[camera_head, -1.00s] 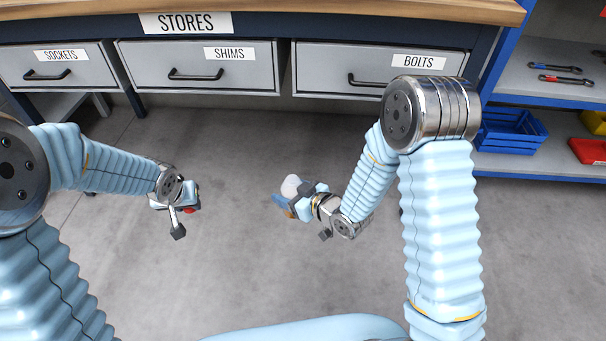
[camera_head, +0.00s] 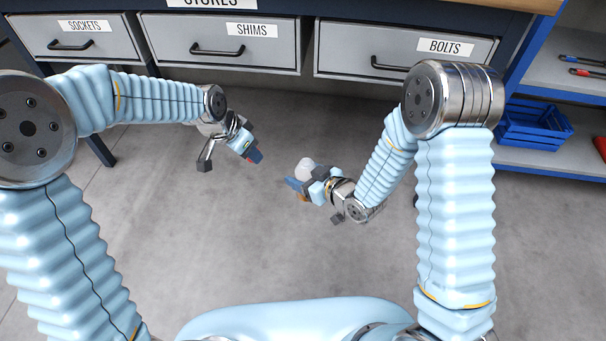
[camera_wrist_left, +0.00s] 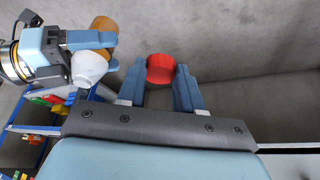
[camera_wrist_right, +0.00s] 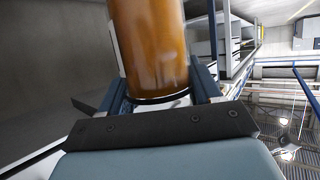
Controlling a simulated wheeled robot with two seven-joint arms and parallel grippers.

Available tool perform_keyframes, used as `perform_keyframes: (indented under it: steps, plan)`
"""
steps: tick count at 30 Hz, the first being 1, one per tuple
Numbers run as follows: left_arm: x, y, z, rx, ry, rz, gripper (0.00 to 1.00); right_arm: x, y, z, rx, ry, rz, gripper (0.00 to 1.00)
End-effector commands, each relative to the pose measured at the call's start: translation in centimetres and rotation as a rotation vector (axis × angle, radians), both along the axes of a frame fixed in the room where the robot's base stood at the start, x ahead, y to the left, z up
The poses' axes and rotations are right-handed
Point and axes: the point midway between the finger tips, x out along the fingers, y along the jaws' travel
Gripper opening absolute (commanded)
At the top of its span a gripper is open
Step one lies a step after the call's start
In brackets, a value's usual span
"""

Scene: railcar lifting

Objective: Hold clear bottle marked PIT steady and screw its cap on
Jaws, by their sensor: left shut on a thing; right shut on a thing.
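My left gripper (camera_head: 254,155) is shut on a red cap (camera_wrist_left: 160,68), held between its fingertips in the left wrist view. My right gripper (camera_head: 306,190) is shut on a bottle with an amber body (camera_wrist_right: 150,45) and a whitish end (camera_head: 305,168). The bottle also shows in the left wrist view (camera_wrist_left: 88,67), to the left of the cap. Cap and bottle are apart, with a gap between the grippers in the head view. No PIT marking is readable; the fingers cover part of the bottle.
A bench with grey drawers (camera_head: 219,42) stands at the back. A blue shelf unit at the right holds a blue crate (camera_head: 534,122). The grey floor (camera_head: 245,230) below and between the grippers is clear.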

Motion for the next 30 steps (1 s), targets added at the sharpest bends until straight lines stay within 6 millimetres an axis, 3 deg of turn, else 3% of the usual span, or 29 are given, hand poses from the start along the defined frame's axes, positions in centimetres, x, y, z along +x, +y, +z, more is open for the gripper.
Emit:
perform_keyframes:
  steps: [6, 12, 18, 30]
  plan:
    - [-0.6, -7.4, 3.9, -0.002, -0.005, -0.461, 0.03, 0.0, 0.0, 0.0, 0.001, -0.001, 0.0, 0.08]
    - [-1.8, -11.5, 6.7, 0.0, -0.006, -0.747, 0.03, 0.0, 0.0, 0.0, 0.001, -0.001, 0.0, 0.08]
    - [-2.3, -12.8, 7.8, 0.001, -0.004, -0.854, 0.03, 0.0, 0.0, 0.0, 0.001, -0.001, 0.0, 0.08]
    - [-2.4, -12.8, 7.6, 0.002, -0.004, -0.858, 0.03, 0.0, 0.0, 0.0, 0.001, -0.001, 0.0, 0.08]
